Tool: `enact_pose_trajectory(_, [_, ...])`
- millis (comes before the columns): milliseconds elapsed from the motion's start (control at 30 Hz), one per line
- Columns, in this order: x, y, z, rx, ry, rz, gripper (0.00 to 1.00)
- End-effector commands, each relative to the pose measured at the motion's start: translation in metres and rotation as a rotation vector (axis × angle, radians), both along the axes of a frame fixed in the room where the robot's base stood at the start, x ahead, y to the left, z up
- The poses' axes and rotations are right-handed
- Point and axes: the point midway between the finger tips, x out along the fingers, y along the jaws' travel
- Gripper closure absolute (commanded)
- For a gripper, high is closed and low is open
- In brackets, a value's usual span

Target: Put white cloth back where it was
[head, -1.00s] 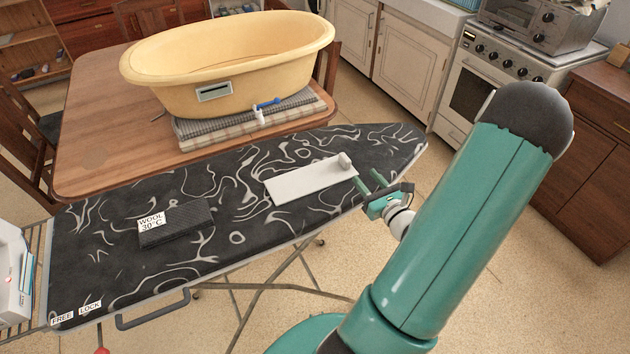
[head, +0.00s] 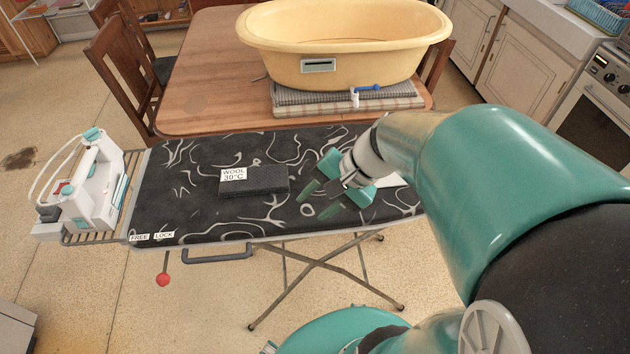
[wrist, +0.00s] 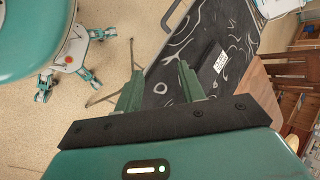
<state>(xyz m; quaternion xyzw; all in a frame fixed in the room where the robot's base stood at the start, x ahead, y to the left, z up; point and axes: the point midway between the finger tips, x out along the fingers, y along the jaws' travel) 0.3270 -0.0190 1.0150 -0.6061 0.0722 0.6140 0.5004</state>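A flat white piece, which looks like the white cloth (head: 392,180), lies on the right part of the ironing board (head: 205,150). My arm and gripper hide most of it in the head view, and I cannot make it out in the wrist view. My gripper (head: 316,201) is over the board, left of the white piece. Its two green fingers are apart with nothing between them. The fingers also show open in the wrist view (wrist: 160,84), pointing at the board's edge and the floor.
A dark folded cloth (head: 265,183) with a "WOOL 30°C" label lies left of my gripper. A white iron (head: 95,185) stands on the rack at the board's left end. Behind is a wooden table (head: 215,85) with a yellow tub (head: 345,45) on folded cloths.

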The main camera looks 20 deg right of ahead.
Motion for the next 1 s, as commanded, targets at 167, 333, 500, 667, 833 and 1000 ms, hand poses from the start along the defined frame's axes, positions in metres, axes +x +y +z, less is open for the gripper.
enact_pose_trajectory(167, [-0.024, 0.018, 0.032, -0.361, -0.150, 0.328, 0.60])
enact_pose_trajectory(333, [-0.036, 0.021, 0.068, -0.655, -0.330, 0.558, 0.60])
enact_pose_trajectory(500, [-0.040, 0.020, 0.091, -0.809, -0.444, 0.663, 0.60])
enact_pose_trajectory(667, [-0.040, 0.019, 0.095, -0.835, -0.459, 0.679, 0.60])
enact_pose_trajectory(833, [-0.040, 0.019, 0.094, -0.833, -0.458, 0.677, 0.60])
enact_pose_trajectory(1000, [-0.040, 0.019, 0.094, -0.832, -0.457, 0.676, 0.60])
